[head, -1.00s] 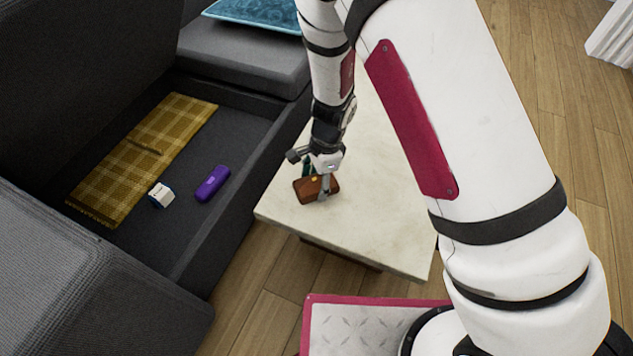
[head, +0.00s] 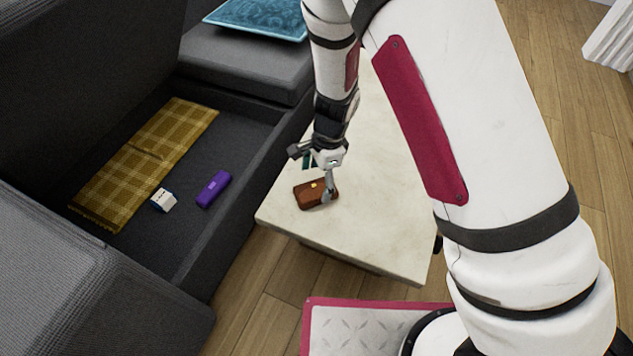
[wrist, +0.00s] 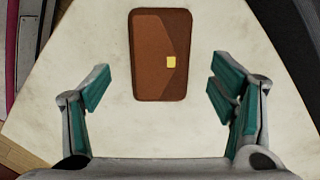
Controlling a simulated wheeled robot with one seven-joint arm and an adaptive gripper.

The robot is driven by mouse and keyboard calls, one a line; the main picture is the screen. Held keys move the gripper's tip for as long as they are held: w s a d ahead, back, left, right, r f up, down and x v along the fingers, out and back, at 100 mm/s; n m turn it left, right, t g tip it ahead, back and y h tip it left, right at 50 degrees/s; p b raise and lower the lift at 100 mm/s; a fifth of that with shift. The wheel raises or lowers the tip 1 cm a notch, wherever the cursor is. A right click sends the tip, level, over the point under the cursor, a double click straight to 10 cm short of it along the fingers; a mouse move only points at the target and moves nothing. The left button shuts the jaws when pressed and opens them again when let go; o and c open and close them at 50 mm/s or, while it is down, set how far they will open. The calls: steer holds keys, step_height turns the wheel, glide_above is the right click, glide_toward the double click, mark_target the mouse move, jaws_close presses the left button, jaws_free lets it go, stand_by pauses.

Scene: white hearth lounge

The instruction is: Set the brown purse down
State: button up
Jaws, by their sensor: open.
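The brown purse (head: 311,194), with a small yellow clasp, lies flat on the pale stone-topped table (head: 352,235) near its left corner. In the wrist view the purse (wrist: 150,62) lies upright in the picture, just beyond the fingertips and between their lines. My gripper (head: 329,184) is open, its fingers spread wide with teal pads showing in the wrist view (wrist: 160,82). Nothing is between the fingers, and the purse is clear of both.
Left of the table is a dark grey sofa with an open storage well (head: 235,135). In it lie a yellow plaid cloth (head: 150,160), a purple case (head: 214,189) and a small white-and-blue box (head: 164,199). A blue cushion (head: 258,17) is at the back. The table's front is bare.

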step_height(320, 180, up, 8)
steer(key=d+p, duration=0.1)
steer(key=p, duration=0.2)
steer(key=shift+w+r, duration=0.2)
steer(key=shift+w, duration=0.05)
step_height(320, 180, up, 14)
steer(key=n+y, duration=0.2)
steer(key=n, duration=0.1)
glide_above(323, 187)
steer(key=s+d, duration=0.3)
steer(key=s, duration=0.1)
steer(key=s+d+r+n, duration=0.4)
steer(key=s+r, duration=0.2)
steer(key=r, duration=0.2)
steer(key=s+d+r+n+h, duration=0.1)
steer(key=s+d+r+n, duration=0.2)
steer(key=s+d, duration=0.3)
steer(key=s+d+r+n+t+h, duration=0.1)
steer(key=s+d, duration=0.6)
steer(key=s, duration=0.7)
step_height(323, 187, up, 3)
steer(key=shift+r+n+h, duration=0.1)
steer(key=shift+n+h, duration=0.7)
steer(key=shift+n, duration=0.2)
steer(key=shift+a, duration=0.1)
